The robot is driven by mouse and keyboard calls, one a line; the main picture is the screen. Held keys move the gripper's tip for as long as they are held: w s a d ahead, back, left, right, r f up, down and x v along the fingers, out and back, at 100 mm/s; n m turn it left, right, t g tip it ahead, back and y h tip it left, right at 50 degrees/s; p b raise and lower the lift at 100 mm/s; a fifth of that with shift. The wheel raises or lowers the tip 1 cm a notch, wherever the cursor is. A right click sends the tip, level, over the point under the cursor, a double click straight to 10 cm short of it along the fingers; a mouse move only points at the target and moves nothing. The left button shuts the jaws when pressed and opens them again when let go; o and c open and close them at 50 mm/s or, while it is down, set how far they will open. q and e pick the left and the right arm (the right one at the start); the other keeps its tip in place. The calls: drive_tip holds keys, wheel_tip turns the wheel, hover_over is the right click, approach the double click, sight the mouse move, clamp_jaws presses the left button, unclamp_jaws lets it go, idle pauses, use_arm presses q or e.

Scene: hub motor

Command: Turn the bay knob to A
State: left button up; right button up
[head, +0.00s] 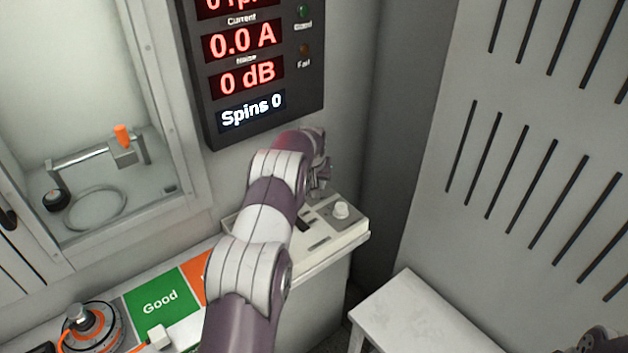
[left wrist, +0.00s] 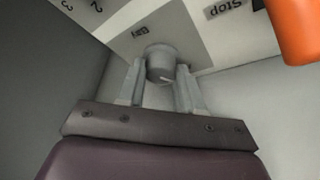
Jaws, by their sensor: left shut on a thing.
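The bay knob (left wrist: 160,62) is a small round grey knob with a pale pointer mark, under an upside-down label that seems to read "Bay" in the left wrist view. My left gripper (left wrist: 160,85) is shut on it, one finger on each side. In the head view my left gripper (head: 320,180) is over the back of the pale control box (head: 352,236), and it hides the bay knob there. I cannot read any A mark by the knob. Only a dark piece of my right arm shows at the bottom right; its gripper is out of view.
An orange button (left wrist: 295,30) is by the "Stop" label. A dark display panel (head: 262,70) hangs above, reading "Spins 0". A glazed bay (head: 95,190) is left. A hub motor (head: 88,328) sits front left, and a white stool (head: 420,318) right.

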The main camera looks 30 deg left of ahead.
use_arm(q)
drive_tip(key=o, duration=1)
drive_tip(key=shift+o, duration=0.2)
drive_tip(key=v, duration=1.2)
drive_tip(key=shift+s+r, duration=0.15)
drive_tip(key=shift+r, duration=0.15)
